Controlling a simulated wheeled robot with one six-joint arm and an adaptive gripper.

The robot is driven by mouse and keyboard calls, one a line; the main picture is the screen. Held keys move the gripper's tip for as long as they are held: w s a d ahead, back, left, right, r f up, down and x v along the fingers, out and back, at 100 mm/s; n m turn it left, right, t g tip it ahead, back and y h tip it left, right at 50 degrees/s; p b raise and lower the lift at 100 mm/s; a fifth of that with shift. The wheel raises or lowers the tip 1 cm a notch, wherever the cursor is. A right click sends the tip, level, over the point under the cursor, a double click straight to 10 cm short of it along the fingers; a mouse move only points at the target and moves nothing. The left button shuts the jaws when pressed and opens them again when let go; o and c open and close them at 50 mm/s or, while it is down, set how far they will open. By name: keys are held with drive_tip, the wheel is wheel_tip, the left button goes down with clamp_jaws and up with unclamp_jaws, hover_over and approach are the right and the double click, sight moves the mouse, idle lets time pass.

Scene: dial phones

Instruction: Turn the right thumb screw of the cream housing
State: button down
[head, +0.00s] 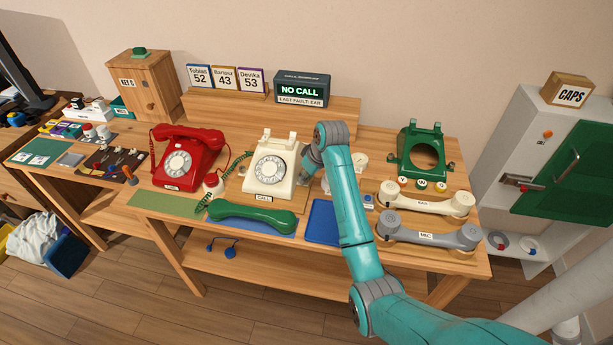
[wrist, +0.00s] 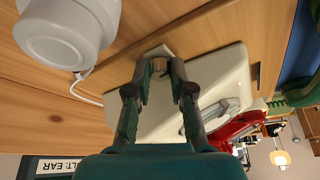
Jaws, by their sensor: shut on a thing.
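The cream housing (head: 265,187) is a dial telephone body standing in the middle of the bench, with its dial facing forward and no handset on its cradle. My gripper (head: 307,183) is at its right side, partly hidden by my own arm in the head view. In the wrist view my gripper (wrist: 160,68) reaches to the side of the cream housing (wrist: 228,70). Its fingertips are closed on the small right thumb screw (wrist: 159,65), which is mostly hidden between them. The screw's turn angle cannot be told.
A red telephone (head: 187,158) stands to the left, and a green handset (head: 252,216) lies in front. A green housing (head: 421,150), a cream handset (head: 425,201) and a grey handset (head: 427,234) are to the right. A white round object (wrist: 62,38) is close to my gripper.

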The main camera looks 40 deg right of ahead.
drive_tip(key=c, duration=1)
unclamp_jaws()
